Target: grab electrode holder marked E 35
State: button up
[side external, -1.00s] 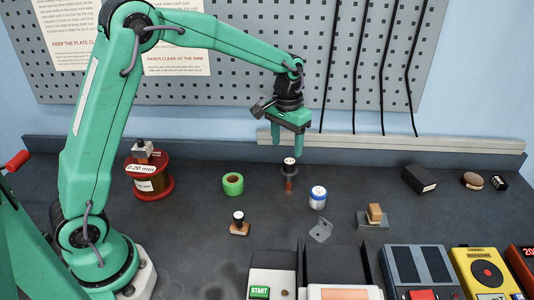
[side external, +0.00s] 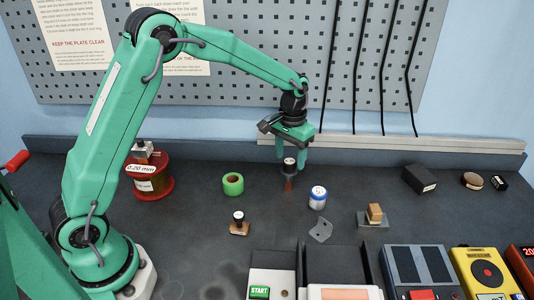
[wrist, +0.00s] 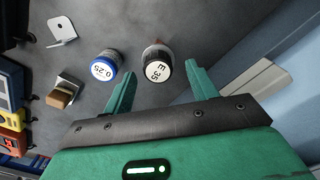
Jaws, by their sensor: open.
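The electrode holder marked E 35 (wrist: 157,69) shows in the wrist view with a black body and a white round label. In the side external view the holder (side external: 289,165) stands upright on the bench, dark on top with a reddish-brown lower part. My gripper (side external: 292,160) is open, with its green fingers coming down around the holder's upper part. In the wrist view the open fingers of my gripper (wrist: 158,80) are to the left and right of the holder, with a gap on each side. No contact shows.
A white jar with a blue rim marked 0.25 (side external: 318,197) stands close by, right of the holder. A green tape roll (side external: 233,184), a stamp (side external: 239,223), a metal bracket (side external: 320,231) and a wooden block on a grey stand (side external: 375,215) surround it. The back ledge (side external: 390,145) is behind.

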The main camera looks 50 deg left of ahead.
aim_at(290, 161)
jog(key=shift+s+d+f, duration=0.1)
jog(key=shift+f, duration=1.2)
jog(key=shift+s+f, duration=0.1)
jog(key=shift+f, duration=1.2)
jog(key=c, duration=1)
jog(key=shift+r, duration=0.15)
jog(key=shift+w+r, duration=0.1)
jog(key=shift+r, duration=0.4)
notch_tip(290, 161, up, 3)
jog(key=shift+r, duration=0.1)
jog(key=s+d+r, duration=0.2)
jog(key=d, duration=0.1)
jog(key=s+d+r, duration=0.2)
jog(key=d, duration=0.1)
jog(key=s+d+r, duration=0.2)
jog(key=d, duration=0.1)
jog(key=shift+s+d+r, duration=0.3)
jog(key=shift+d, duration=0.05)
